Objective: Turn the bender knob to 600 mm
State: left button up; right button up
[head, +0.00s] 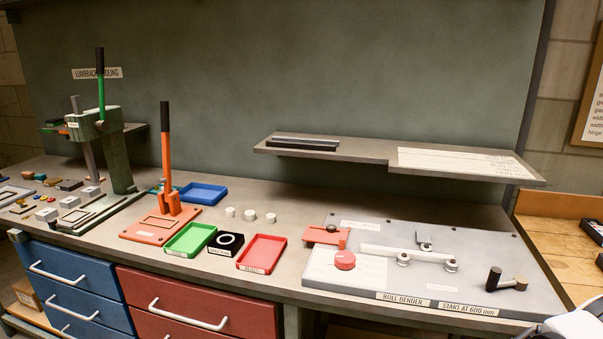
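The roll bender (470,285) is a grey plate machine at the right end of the bench. Its red knob (345,260) sits on a white dial panel (368,272) at the plate's left side. The scale marks and the knob's setting are too small to read. A front label (468,308) reads "START AT 600 mm". A crank with a dark handle (494,279) stands at the plate's right. Neither of my grippers is in view. A white part of what looks like my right arm shows at the bottom right corner, apart from the knob.
A grey shelf (370,153) with dark bars overhangs behind the bender. Left of it are a red tray (262,252), a green tray (190,239), an orange lever press (165,215) and a green press (118,150). The space just in front of the knob is clear.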

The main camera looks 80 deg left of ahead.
aim_at(345, 260)
jog(key=j+u, duration=0.25)
jog(key=u, duration=0.2)
jog(key=j+u, duration=0.2)
jog(key=u, duration=0.3)
jog(key=j+u, duration=0.25)
jog(key=u, duration=0.2)
jog(key=i+j+u, duration=0.15)
jog(key=u, duration=0.35)
jog(key=i+j+u, duration=0.1)
jog(key=u, duration=0.35)
jog(key=j, duration=0.1)
